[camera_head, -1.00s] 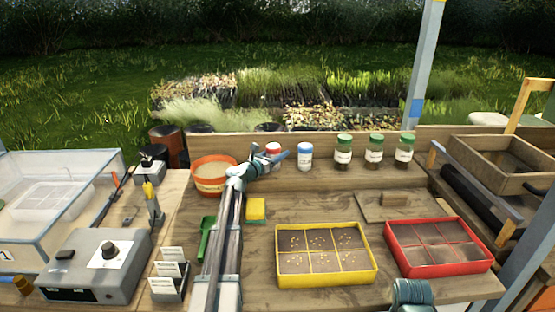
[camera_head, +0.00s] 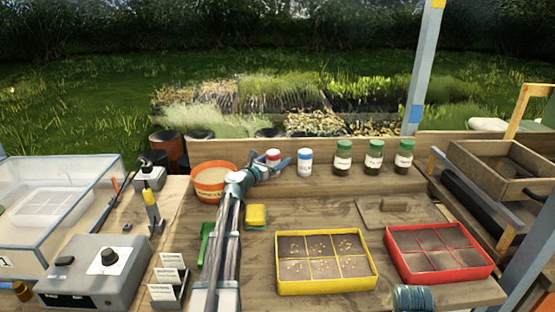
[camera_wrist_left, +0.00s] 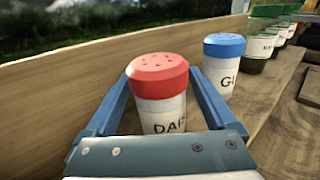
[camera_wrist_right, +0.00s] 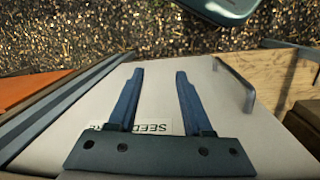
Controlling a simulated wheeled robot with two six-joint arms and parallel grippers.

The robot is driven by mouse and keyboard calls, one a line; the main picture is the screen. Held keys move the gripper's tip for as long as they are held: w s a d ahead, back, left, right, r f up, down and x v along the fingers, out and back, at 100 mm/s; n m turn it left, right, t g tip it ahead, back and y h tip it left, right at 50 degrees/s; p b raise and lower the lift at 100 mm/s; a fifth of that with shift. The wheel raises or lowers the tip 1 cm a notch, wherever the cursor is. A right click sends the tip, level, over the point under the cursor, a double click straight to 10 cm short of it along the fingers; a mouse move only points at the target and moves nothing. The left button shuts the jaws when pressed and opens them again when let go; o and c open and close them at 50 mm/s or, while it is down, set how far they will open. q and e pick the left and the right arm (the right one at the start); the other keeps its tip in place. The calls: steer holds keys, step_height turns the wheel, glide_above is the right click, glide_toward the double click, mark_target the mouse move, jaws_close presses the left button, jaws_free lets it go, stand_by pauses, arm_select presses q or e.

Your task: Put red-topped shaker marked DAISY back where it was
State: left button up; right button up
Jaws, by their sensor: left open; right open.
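The red-topped shaker (camera_head: 273,155) stands upright on the raised shelf at the back of the bench. In the left wrist view the shaker (camera_wrist_left: 160,80) shows a white body with the letters "DAI" readable, the rest hidden. My left gripper (camera_wrist_left: 160,72) is open, with one blue finger on each side of the shaker and gaps visible between. In the head view my left gripper (camera_head: 277,166) partly covers the shaker's body. My right gripper (camera_wrist_right: 160,72) is open and empty, above a pale surface with a "SEED" label; it is outside the head view.
A blue-topped shaker (camera_head: 305,161) stands just right of the red-topped one, then several green-topped jars (camera_head: 374,158). An orange pot (camera_head: 213,184) stands close on the left. A yellow tray (camera_head: 326,289) and a red tray (camera_head: 438,275) lie in front. A wooden board (camera_wrist_left: 60,88) rises behind the shakers.

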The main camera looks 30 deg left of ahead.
arm_select(q)
steer(key=s, duration=0.3)
steer(key=s+a, duration=0.1)
steer(key=s, duration=0.7)
steer(key=shift+s+a, duration=0.1)
steer(key=shift+a, duration=0.1)
